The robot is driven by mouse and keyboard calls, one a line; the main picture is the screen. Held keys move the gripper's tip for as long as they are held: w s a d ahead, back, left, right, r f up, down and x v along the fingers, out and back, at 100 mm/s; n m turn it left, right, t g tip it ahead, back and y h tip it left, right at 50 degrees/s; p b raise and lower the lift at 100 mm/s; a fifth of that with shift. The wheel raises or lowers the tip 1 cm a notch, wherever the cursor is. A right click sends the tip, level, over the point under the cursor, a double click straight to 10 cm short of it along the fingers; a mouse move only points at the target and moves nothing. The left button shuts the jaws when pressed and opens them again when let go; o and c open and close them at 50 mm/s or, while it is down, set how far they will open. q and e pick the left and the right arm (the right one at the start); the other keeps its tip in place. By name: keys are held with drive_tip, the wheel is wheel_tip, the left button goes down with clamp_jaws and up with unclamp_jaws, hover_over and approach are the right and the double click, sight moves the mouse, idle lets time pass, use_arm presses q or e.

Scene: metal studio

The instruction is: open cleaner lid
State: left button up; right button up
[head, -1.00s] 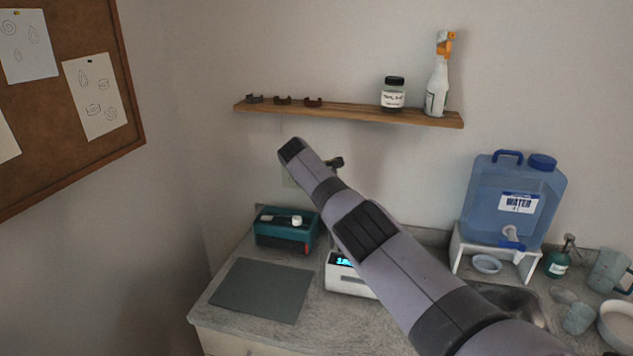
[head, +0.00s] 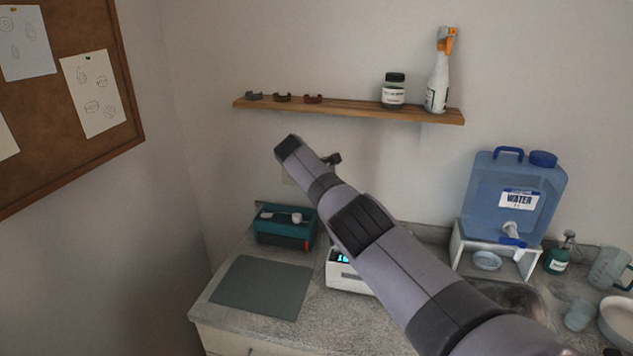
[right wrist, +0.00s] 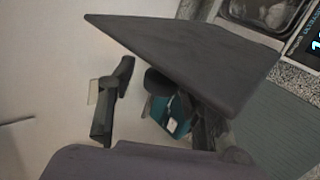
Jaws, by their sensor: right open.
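The white cleaner (head: 349,279) with a lit display stands on the counter, mostly hidden behind my right arm in the head view. In the right wrist view its metal basin (right wrist: 262,12) and display (right wrist: 316,43) show at the upper right, with the basin uncovered. A dark flat panel (right wrist: 185,50), which looks like the raised lid, stands tilted beside it. My right gripper (right wrist: 158,108) is open, with one finger left of the panel and the other partly under its lower edge. I cannot tell whether a finger touches it. My left gripper is out of view.
A teal box (head: 285,238) and a grey-green mat (head: 262,287) lie left of the cleaner. A water container (head: 515,205) on a white stand, a green bottle (head: 558,258) and cups are at the right. A wooden shelf (head: 350,110) hangs above.

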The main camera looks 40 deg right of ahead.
drive_tip(key=shift+s+a+r, duration=0.25)
drive_tip(key=shift+a+r, duration=0.2)
drive_tip(key=shift+r, duration=0.05)
drive_tip(key=v, duration=1)
drive_tip(key=shift+r, duration=0.25)
drive_tip(key=shift+s+a, duration=0.1)
drive_tip(key=shift+a, duration=0.1)
